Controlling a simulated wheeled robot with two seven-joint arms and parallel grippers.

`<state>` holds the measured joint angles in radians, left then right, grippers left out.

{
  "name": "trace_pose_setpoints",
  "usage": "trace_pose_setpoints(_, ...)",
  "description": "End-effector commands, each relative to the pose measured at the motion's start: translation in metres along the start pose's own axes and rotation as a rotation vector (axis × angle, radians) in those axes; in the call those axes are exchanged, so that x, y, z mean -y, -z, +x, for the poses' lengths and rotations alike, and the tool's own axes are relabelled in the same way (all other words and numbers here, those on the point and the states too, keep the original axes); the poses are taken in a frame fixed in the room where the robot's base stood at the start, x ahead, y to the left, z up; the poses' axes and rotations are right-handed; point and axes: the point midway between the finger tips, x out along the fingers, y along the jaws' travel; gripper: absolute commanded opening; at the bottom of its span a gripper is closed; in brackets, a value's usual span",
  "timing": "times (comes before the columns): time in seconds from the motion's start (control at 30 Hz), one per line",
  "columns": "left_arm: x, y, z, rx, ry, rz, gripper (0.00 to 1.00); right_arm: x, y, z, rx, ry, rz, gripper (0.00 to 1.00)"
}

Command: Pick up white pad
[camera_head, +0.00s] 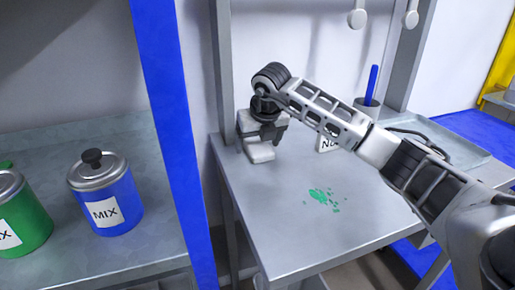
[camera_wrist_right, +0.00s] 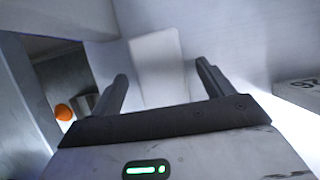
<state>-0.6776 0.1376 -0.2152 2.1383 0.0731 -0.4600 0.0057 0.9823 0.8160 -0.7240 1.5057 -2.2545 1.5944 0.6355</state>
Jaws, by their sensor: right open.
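A white pad (camera_head: 260,152) lies at the far left corner of the grey metal table. My right gripper (camera_head: 264,138) is at the pad, seen from above and partly hiding it. In the right wrist view the two dark fingers of the right gripper (camera_wrist_right: 161,70) are spread apart. The pale white pad (camera_wrist_right: 158,55) shows between and beyond them, with gaps on both sides, so it is not clamped. My left gripper is not in view.
Green spill marks (camera_head: 322,197) lie mid-table. A white labelled block (camera_head: 327,144), a grey cup (camera_head: 368,107) with a blue handle and a shallow tray (camera_head: 440,137) are farther right. A blue post (camera_head: 172,130) separates a left shelf holding blue (camera_head: 104,195) and green (camera_head: 20,217) MIX cans.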

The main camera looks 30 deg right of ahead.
Motion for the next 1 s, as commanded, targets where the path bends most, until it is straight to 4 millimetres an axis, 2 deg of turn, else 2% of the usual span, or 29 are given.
trace_pose_setpoints(0.6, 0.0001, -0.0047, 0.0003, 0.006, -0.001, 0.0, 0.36, 0.0001, 0.0018, 0.004, 0.0, 0.0, 0.0, 0.8)
trace_pose_setpoints(0.63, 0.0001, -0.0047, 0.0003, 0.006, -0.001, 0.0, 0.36, 0.0001, 0.0018, 0.004, 0.0, 0.0, 0.0, 0.77)
trace_pose_setpoints(0.8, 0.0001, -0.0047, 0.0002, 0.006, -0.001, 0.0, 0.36, 0.0001, 0.0018, 0.004, 0.0, 0.0, 0.0, 0.32)
trace_pose_setpoints(1.0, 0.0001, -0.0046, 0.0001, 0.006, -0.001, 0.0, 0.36, 0.0002, 0.0017, 0.0039, 0.0, 0.0, 0.0, 0.32)
